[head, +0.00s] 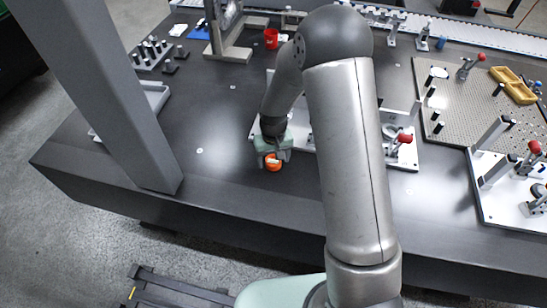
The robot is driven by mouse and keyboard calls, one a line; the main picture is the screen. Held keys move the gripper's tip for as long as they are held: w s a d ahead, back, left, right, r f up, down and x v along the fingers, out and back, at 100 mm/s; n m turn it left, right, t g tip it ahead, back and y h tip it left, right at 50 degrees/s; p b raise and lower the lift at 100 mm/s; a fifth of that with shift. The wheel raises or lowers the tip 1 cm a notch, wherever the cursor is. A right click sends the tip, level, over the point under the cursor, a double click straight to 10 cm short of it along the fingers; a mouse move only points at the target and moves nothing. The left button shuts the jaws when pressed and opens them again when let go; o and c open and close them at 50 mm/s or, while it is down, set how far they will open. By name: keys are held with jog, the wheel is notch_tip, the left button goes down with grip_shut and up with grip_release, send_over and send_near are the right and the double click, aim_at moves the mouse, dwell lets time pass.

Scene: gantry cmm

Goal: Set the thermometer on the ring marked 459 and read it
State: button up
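My gripper (273,160) points down over the dark table near its front edge. A small round orange thing (273,165) with a pale top shows between its fingers. It may be the thermometer, but it is too small to be sure. I cannot tell whether the fingers press on it or only stand around it, or whether it rests on the table. Small white round marks lie on the table, one to the left of my gripper (199,150) and one to the right of my arm (408,192). No number 459 is readable.
A white fixture plate (405,157) with a red-knobbed clamp stands behind my arm. A perforated plate (465,105) and another white clamp plate (497,205) are at right. A red cup (271,38) and a pin block (152,52) stand at the back.

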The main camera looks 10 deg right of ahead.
aim_at(273, 160)
notch_tip(273, 160, up, 12)
jog(key=s+d+r, duration=0.5)
jog(key=s+r, duration=0.3)
jog(key=s, duration=0.4)
jog(key=shift+r+m, duration=0.15)
jog(key=shift+m, duration=0.25)
jog(key=shift+o, duration=0.5)
jog(key=s+d+r, duration=0.1)
jog(key=s+d, duration=0.1)
jog(key=s, duration=1)
jog(key=shift+s+d+r+m, duration=0.2)
jog(key=shift+d+r+m, duration=0.05)
jog(key=shift+d+m, duration=0.15)
jog(key=shift+s+f, duration=0.1)
jog(key=shift+s, duration=0.25)
